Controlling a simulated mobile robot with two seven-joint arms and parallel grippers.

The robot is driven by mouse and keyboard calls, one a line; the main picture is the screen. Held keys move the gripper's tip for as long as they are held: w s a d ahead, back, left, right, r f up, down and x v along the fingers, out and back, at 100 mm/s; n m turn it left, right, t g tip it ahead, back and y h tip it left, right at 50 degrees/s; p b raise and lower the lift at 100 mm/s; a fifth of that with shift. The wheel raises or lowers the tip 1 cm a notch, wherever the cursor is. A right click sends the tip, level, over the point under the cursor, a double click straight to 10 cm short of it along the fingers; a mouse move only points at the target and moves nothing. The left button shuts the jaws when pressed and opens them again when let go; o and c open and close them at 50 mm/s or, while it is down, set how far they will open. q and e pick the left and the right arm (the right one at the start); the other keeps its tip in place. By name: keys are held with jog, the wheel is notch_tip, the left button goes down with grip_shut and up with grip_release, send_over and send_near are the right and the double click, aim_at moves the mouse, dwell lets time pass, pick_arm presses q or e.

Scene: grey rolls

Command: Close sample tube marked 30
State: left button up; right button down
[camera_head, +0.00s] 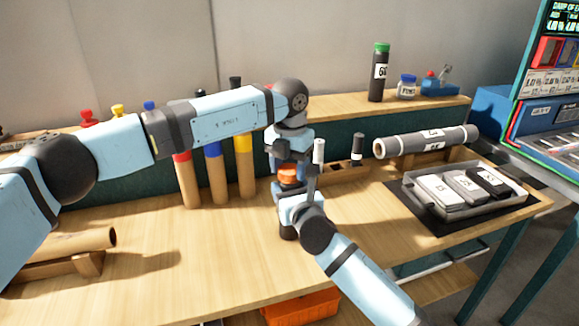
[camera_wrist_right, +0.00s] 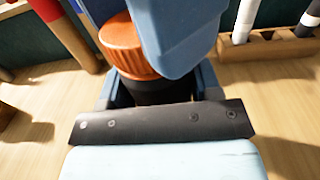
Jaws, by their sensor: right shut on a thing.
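A dark tube (camera_head: 288,228) with an orange ribbed cap (camera_head: 289,173) stands upright near the middle of the table. No number shows on it, so I cannot tell if it is marked 30. My right gripper (camera_head: 297,188) reaches in from the front right and is shut on the tube's body below the cap. In the right wrist view the orange cap (camera_wrist_right: 133,46) sits at the top of the black tube (camera_wrist_right: 150,90). My left gripper (camera_head: 291,152) points down directly over the cap; its fingers are partly hidden and I cannot tell whether they touch it.
Behind stand tubes with red (camera_head: 187,180), blue (camera_head: 216,172) and yellow (camera_head: 244,165) bands. A wooden rack (camera_head: 345,173) holds small tubes. A grey roll (camera_head: 425,142) and a tray (camera_head: 462,212) with labelled items lie right. A brown roll (camera_head: 75,243) rests left.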

pick_arm(q)
jog(key=o, duration=0.5)
jog(key=shift+r, duration=0.1)
notch_tip(320, 180, up, 12)
jog(key=shift+f, duration=0.1)
pick_arm(e)
jog(key=shift+c, duration=1.1)
grip_release()
